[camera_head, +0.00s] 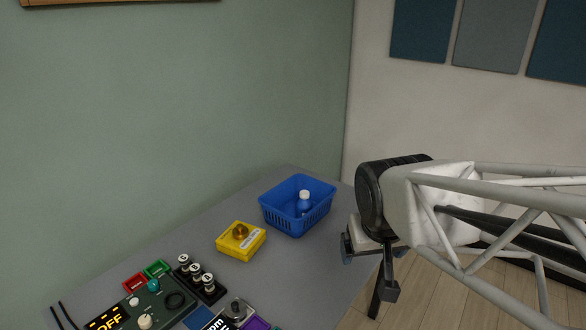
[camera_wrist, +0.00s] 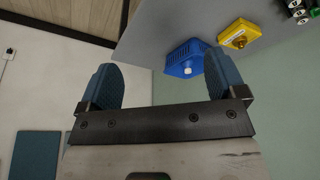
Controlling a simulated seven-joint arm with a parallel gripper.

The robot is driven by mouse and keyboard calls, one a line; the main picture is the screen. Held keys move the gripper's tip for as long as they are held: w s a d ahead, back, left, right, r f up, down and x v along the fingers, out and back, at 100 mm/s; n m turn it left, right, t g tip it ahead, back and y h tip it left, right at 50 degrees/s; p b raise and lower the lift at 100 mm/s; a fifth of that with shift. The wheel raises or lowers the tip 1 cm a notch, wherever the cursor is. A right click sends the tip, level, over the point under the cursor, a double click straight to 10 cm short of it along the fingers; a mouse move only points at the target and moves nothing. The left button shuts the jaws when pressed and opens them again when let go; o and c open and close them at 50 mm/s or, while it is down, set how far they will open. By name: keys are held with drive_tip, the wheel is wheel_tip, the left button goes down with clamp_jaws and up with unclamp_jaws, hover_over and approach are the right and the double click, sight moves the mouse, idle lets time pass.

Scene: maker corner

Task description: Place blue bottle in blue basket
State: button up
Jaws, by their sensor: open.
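The blue basket (camera_head: 283,219) stands on the grey table near its far right corner. The blue bottle (camera_head: 304,207), with a white cap, stands inside the basket, upright as far as I can see; its lower part is hidden by the basket wall. In the wrist view the basket (camera_wrist: 178,57) shows past the fingers, with the white cap of the bottle (camera_wrist: 187,70) inside it. My gripper (camera_head: 370,270) is to the right of the basket, apart from it and beyond the table edge. In the wrist view its two blue fingers (camera_wrist: 160,88) are wide apart with nothing between them.
A yellow box (camera_head: 252,243) with a brass knob sits left of the basket. Nearer are a green control panel (camera_head: 150,306), black-based switches (camera_head: 202,280), and red (camera_head: 134,282) and green (camera_head: 158,268) trays. The wall stands close behind the table. Bare table lies right of the yellow box.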

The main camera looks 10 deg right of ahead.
drive_tip(key=s+a+g, duration=0.1)
drive_tip(key=s, duration=0.5)
drive_tip(key=shift+s+a+g+y, duration=0.25)
drive_tip(key=shift+s+g+y, duration=0.05)
drive_tip(key=shift+s, duration=0.05)
idle(0.8)
